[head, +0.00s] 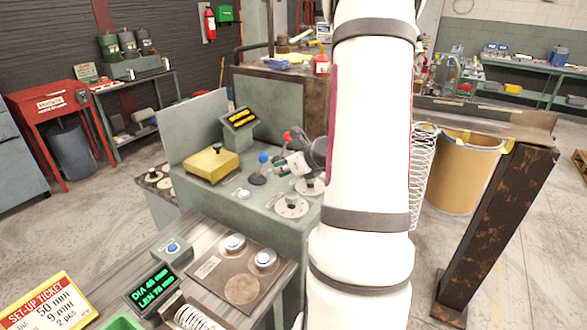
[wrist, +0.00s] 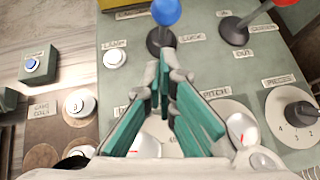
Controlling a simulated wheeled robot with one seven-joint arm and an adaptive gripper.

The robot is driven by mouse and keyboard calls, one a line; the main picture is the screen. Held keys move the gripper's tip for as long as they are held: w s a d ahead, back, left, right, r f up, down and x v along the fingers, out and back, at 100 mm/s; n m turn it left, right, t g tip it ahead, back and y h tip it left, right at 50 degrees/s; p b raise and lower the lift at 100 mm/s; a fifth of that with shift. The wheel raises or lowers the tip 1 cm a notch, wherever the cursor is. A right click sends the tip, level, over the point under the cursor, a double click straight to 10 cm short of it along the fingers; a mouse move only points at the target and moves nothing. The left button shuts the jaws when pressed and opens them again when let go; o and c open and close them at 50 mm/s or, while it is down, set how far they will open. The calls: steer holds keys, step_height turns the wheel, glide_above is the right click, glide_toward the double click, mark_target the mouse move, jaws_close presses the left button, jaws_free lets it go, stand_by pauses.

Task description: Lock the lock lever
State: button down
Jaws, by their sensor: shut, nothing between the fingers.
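The lock lever is the blue-knobbed lever (head: 262,158) on the green control panel (head: 228,205). In the wrist view the lock lever (wrist: 160,38) stands at the top centre, with a label beside it that seems to read LOCK. Its blue ball is partly cut by the top edge. My gripper (head: 284,163) is over the panel, just right of the lever in the head view. In the wrist view my gripper (wrist: 164,62) is shut and empty, its tips pointing at the lever's base. I cannot tell whether the tips touch it.
A red-knobbed lever (wrist: 235,28) stands right of the lock lever. A white lamp button (wrist: 115,58) is at its left. Dials, including the pieces dial (wrist: 298,112), lie near my fingers. A yellow box (head: 211,164) sits behind left. A bench with a blue button (head: 172,247) is in front.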

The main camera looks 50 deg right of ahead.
steer(key=shift+w+d+r, duration=0.1)
steer(key=shift+w+r, duration=0.05)
steer(key=shift+w, duration=0.45)
steer(key=shift+w+d+r, duration=0.1)
steer(key=shift+w+r, duration=0.05)
steer(key=shift+w, duration=0.4)
steer(key=shift+w+r+p, duration=0.1)
steer(key=shift+p, duration=0.2)
steer(key=shift+w+r+g+p, duration=0.25)
steer(key=shift+g+p, duration=0.05)
steer(key=shift+p, duration=0.05)
